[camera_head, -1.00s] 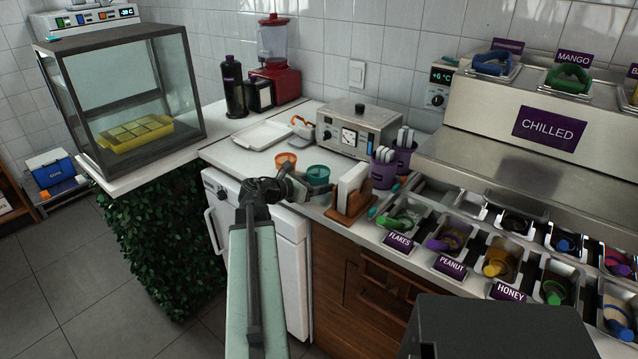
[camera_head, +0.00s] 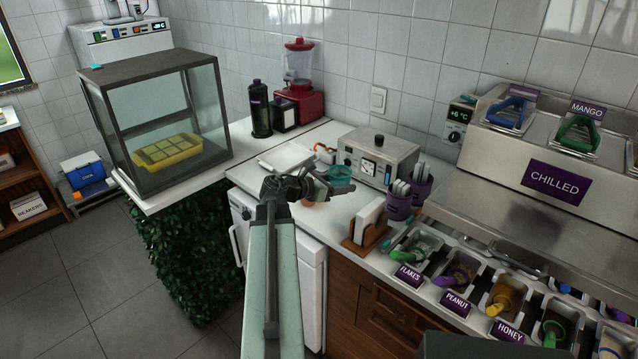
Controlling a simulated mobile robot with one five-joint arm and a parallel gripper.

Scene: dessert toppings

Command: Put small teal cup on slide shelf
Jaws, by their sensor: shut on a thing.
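The small teal cup (camera_head: 341,174) is at the jaws of my gripper (camera_head: 332,188), above the white counter in front of the metal appliance. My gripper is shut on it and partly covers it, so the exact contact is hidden. An orange cup (camera_head: 308,203) shows only in part behind and below my gripper. I cannot tell which surface is the slide shelf.
A glass case (camera_head: 165,130) with a yellow tray (camera_head: 166,152) stands to the left. The metal appliance (camera_head: 378,158), purple cutlery cups (camera_head: 398,205) and a napkin holder (camera_head: 366,233) stand close to the right. A white tray (camera_head: 287,155) lies behind. Topping bins (camera_head: 457,277) line the right.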

